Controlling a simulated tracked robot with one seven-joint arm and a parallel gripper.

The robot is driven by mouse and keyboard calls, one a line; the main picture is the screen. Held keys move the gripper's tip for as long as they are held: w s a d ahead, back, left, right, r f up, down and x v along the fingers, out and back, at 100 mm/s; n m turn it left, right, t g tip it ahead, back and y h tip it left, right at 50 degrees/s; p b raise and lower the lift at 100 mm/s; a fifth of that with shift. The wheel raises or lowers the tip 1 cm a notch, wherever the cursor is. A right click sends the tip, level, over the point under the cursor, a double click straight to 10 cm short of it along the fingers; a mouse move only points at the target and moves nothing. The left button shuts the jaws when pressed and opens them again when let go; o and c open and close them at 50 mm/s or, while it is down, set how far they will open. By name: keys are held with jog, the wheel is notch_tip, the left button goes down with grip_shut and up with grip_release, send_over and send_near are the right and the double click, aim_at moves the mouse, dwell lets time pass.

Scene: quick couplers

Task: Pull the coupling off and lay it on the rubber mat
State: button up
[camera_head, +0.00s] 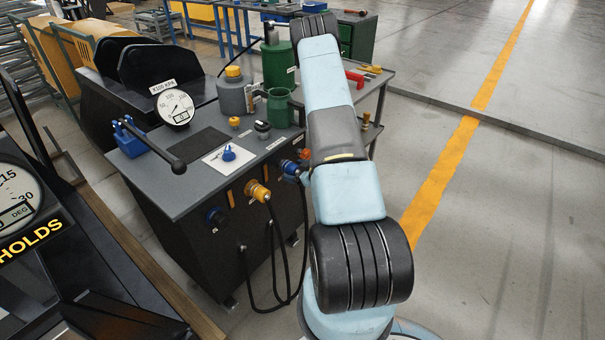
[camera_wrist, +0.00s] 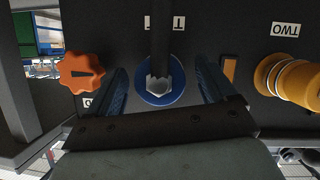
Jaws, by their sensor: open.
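In the wrist view a blue coupling (camera_wrist: 177,84) sits on the dark bench front, with a pale hex end and a dark hose running from it. My gripper (camera_wrist: 160,68) is open, one finger on each side of the coupling, with visible gaps; contact is not apparent. In the head view the blue coupling (camera_head: 290,168) shows partly beside my arm, which hides my gripper. A dark flat rectangle, apparently the rubber mat (camera_head: 202,142), lies bare on the bench top.
An orange knob (camera_wrist: 82,73) and a yellow coupling (camera_wrist: 296,80) flank the blue coupling. The bench top holds a pressure gauge (camera_head: 176,107), a black lever (camera_head: 163,148), a white plate (camera_head: 213,160) with a blue fitting, and a green container (camera_head: 280,108). Dark hoses (camera_head: 275,250) hang in front.

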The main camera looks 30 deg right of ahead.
jog(key=shift+x, duration=0.95)
jog(key=shift+c, duration=0.4)
jog(key=shift+s, duration=0.1)
jog(key=c, duration=1.1)
